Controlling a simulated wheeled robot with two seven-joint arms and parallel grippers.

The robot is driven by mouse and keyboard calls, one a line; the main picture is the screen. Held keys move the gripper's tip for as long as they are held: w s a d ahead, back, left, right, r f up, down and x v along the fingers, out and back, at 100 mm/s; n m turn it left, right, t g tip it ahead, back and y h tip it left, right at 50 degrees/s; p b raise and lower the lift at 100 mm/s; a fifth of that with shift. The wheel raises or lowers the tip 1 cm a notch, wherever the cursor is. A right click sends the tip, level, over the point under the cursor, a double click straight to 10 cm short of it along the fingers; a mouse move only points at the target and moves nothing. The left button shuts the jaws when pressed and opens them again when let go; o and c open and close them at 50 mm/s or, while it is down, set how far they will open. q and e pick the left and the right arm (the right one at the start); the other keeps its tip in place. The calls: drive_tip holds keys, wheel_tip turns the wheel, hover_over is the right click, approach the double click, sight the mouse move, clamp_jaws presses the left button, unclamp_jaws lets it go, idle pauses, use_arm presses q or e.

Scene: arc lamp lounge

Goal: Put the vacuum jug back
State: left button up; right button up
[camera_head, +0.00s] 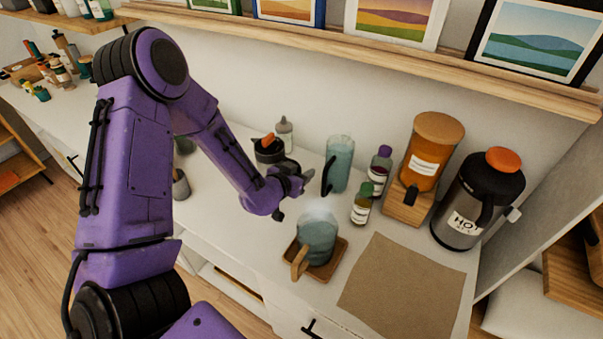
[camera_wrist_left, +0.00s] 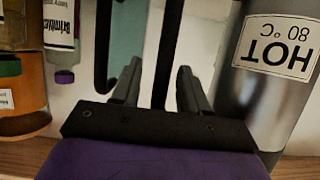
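The vacuum jug (camera_head: 268,150), dark-topped with an orange piece, stands on the counter behind my left gripper (camera_head: 297,184), which hides most of it. In the left wrist view, its grey body (camera_wrist_left: 262,112) with an upside-down "HOT 80°C" label is close beside the fingers. My left gripper (camera_wrist_left: 158,88) is open, its fingers apart. A dark upright bar, seemingly the jug's handle, runs between them with gaps showing; I cannot tell whether they touch it. My right gripper is not in view.
A glass pitcher (camera_head: 340,160) and small bottles (camera_head: 361,204) stand just right of the gripper. A blue-grey mug (camera_head: 317,240) with pale haze above sits on a wooden tray (camera_head: 338,252). An orange-lidded HOT dispenser (camera_head: 458,215) stands at right. The brown mat (camera_head: 400,292) is bare.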

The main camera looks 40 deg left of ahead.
use_arm(q)
drive_tip(key=shift+s+r, duration=0.15)
drive_tip(key=shift+s, duration=0.1)
drive_tip(key=shift+s, duration=0.1)
drive_tip(key=p+v, duration=0.5)
drive_tip(key=v, duration=0.6)
drive_tip(key=shift+s+r+p, duration=0.2)
drive_tip(key=shift+s+p, duration=0.15)
drive_tip(key=shift+p, duration=0.05)
drive_tip(key=shift+w, duration=0.1)
